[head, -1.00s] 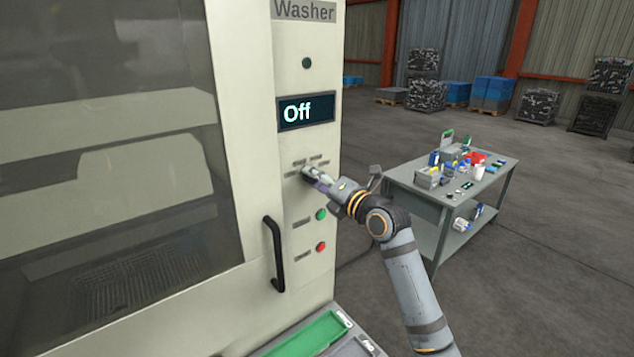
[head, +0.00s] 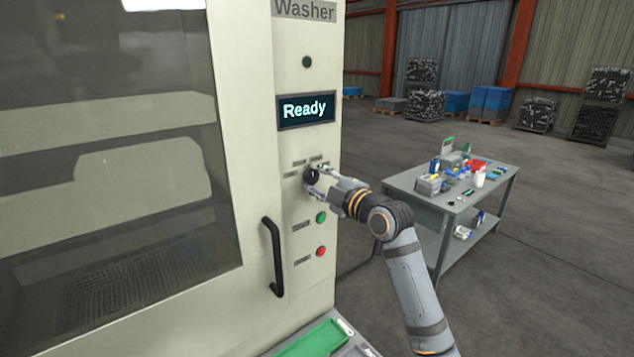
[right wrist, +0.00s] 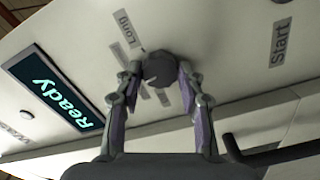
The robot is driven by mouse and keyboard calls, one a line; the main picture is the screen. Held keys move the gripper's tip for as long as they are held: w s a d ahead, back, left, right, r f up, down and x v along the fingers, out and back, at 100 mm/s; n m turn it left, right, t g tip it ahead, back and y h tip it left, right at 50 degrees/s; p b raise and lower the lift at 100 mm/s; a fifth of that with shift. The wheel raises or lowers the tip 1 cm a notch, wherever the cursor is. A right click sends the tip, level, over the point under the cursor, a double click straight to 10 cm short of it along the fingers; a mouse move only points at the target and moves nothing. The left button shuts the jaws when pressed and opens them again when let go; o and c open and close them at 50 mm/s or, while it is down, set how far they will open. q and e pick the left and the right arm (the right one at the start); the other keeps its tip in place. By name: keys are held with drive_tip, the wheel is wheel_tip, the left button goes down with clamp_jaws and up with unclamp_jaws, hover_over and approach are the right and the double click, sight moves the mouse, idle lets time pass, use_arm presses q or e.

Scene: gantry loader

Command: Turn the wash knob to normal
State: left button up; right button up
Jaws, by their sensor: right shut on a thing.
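The dark round wash knob (head: 311,175) sits on the washer's front panel below the display, and it also shows in the right wrist view (right wrist: 160,68). My right gripper (head: 316,179) is shut on the knob, one finger on each side. The display (head: 306,110) reads "Ready". Small labels surround the knob; one reads "Long" (right wrist: 127,29) in the right wrist view. The other labels near the knob are partly behind my finger or too small to read. I cannot tell which label the knob points to. My left gripper is not in view.
A green button (head: 321,218) and a red button (head: 321,251) lie below the knob. A black door handle (head: 272,256) stands out to the left. A green tray (head: 312,338) is at the bottom. A grey workbench (head: 430,200) with several items stands behind my right arm.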

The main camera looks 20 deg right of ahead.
drive_tip(key=m, duration=0.6)
drive_tip(key=shift+p, duration=0.35)
drive_tip(key=shift+m, duration=0.3)
drive_tip(key=o, duration=1.2)
